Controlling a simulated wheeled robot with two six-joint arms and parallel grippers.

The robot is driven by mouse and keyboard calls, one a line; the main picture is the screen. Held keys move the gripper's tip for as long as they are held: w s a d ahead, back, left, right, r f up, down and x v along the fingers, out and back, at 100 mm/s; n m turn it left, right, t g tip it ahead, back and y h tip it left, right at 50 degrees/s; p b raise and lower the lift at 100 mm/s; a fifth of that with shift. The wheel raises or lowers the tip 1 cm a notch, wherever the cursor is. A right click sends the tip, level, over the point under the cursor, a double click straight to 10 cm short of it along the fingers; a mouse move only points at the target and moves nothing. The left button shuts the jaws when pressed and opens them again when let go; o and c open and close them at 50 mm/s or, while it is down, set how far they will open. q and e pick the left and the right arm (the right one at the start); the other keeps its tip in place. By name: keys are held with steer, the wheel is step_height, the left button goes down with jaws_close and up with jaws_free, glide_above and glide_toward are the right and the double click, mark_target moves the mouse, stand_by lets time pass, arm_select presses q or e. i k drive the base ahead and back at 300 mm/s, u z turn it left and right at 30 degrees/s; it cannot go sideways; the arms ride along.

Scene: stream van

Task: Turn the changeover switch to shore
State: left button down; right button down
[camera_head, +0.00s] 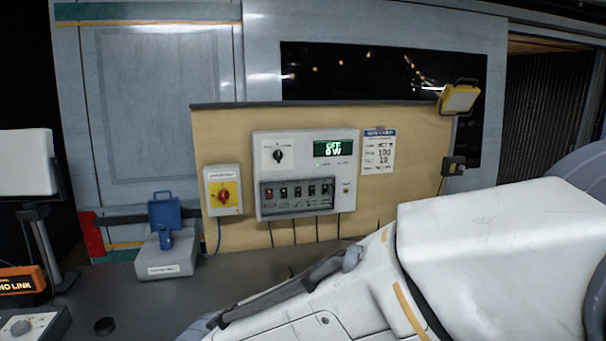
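A white power panel (342,197) is mounted on a wooden board. At its upper left is a black rotary knob (278,156) that looks like the changeover switch. Its pointer looks roughly upright, but the small position labels are unreadable. The panel's green display (333,148) reads "OFF 0 W". A row of dark breaker switches (297,190) sits below the knob. My white right arm crosses the lower right, below the panel. I cannot make out either gripper's fingers in this view.
A blue device on a grey box (166,256) stands on the dark counter (128,311) left of the panel. A printed card (379,152) hangs right of the panel, with a yellow lamp (459,98) beyond. Several cables run below the panel.

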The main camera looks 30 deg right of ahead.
mark_target(278, 154)
steer(key=z, duration=0.55)
steer(key=k, duration=0.65)
steer(key=z, duration=0.65)
steer(key=i, duration=1.25)
steer(key=u, duration=0.6)
